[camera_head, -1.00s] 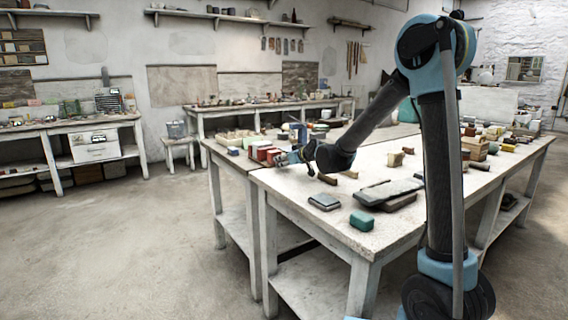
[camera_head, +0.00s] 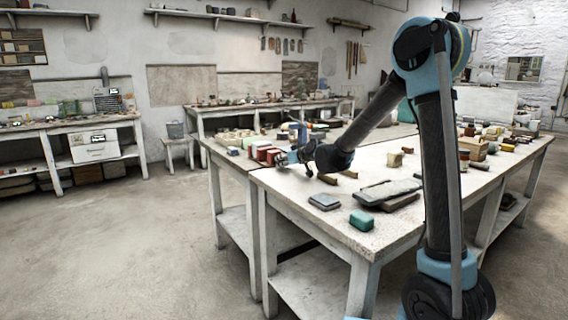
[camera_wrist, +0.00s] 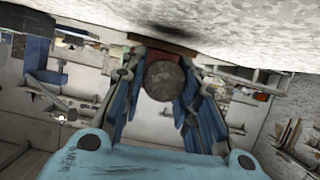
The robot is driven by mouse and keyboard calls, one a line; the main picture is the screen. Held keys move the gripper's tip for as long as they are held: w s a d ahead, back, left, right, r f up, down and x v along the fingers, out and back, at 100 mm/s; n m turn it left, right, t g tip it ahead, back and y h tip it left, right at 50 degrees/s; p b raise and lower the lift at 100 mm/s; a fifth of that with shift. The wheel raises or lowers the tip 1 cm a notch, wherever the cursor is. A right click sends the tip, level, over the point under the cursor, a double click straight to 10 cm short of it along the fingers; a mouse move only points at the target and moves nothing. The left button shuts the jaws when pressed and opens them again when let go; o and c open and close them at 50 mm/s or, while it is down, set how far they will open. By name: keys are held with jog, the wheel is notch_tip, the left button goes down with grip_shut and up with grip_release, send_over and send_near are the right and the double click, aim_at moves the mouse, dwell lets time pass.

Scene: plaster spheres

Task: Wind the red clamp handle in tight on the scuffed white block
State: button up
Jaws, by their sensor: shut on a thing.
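My gripper (camera_wrist: 165,72) has its blue fingers closed on either side of a round, dark grey-brown end (camera_wrist: 164,82) in the wrist view. A strip of red shows just behind this end, so it looks like the clamp handle seen end-on. In the head view my gripper (camera_head: 289,156) is low over the far left part of the near table, next to the red blocks. A small blue upright shape (camera_head: 298,131) behind it may be part of the clamp. I cannot pick out the scuffed white block; the gripper and wrist hide that spot.
The white table (camera_head: 290,190) holds red blocks (camera_head: 264,152), a green block (camera_head: 361,220), a grey block (camera_head: 325,201) and dark slabs (camera_head: 388,192). Clutter fills its right side. The floor to the left is clear.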

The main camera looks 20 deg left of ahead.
jog(key=m+g+y, duration=0.1)
jog(key=m, duration=0.2)
jog(key=shift+w+d+g+y, duration=0.2)
jog(key=shift+w+g+y, duration=0.1)
jog(key=shift+g+y, duration=0.1)
jog(key=o, duration=1.1)
jog(key=shift+c, duration=0.2)
jog(key=shift+s, duration=0.1)
jog(key=shift+s+d, duration=0.15)
jog(key=v, duration=1.1)
jog(key=shift+d+r, duration=0.1)
jog(key=shift+d, duration=0.15)
